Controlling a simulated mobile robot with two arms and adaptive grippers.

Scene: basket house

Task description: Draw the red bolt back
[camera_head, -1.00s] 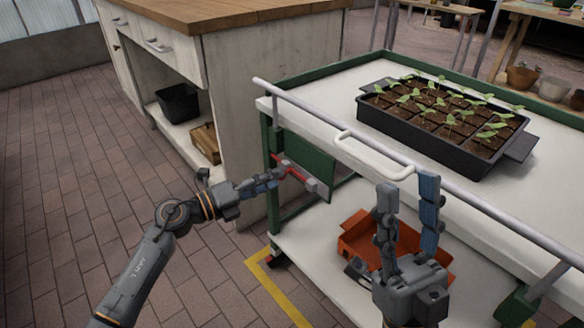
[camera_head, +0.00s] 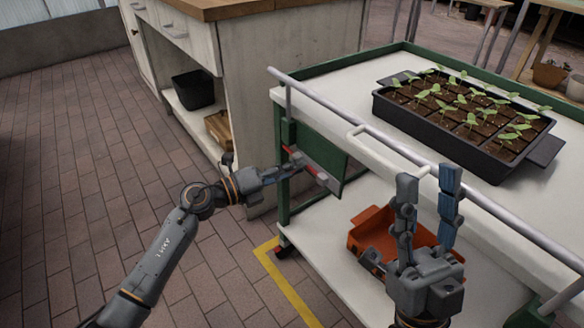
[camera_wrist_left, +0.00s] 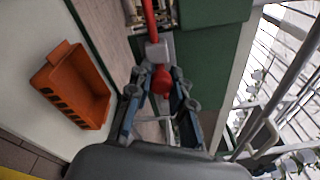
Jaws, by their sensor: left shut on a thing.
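The red bolt (camera_head: 322,178) is on the green panel (camera_head: 328,160) at the left end of the white cart. In the left wrist view its red rod (camera_wrist_left: 150,18) runs up through a grey bracket (camera_wrist_left: 158,50), with a round red knob (camera_wrist_left: 162,80) below the bracket. My left gripper (camera_head: 295,168) is at the bolt, shut on the red knob, with its fingers (camera_wrist_left: 160,100) on both sides of it. The gripper hides part of the bolt in the head view. My right gripper (camera_head: 428,190) is open and empty, fingers up, in front of the cart's rail.
A black tray of seedlings (camera_head: 540,152) stands on the cart top. An orange bin (camera_head: 375,222) sits on the lower shelf. A rail (camera_head: 400,150) with a white handle (camera_head: 362,128) runs along the cart's front. A wooden-topped cabinet (camera_head: 245,75) stands behind; the floor at left is clear.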

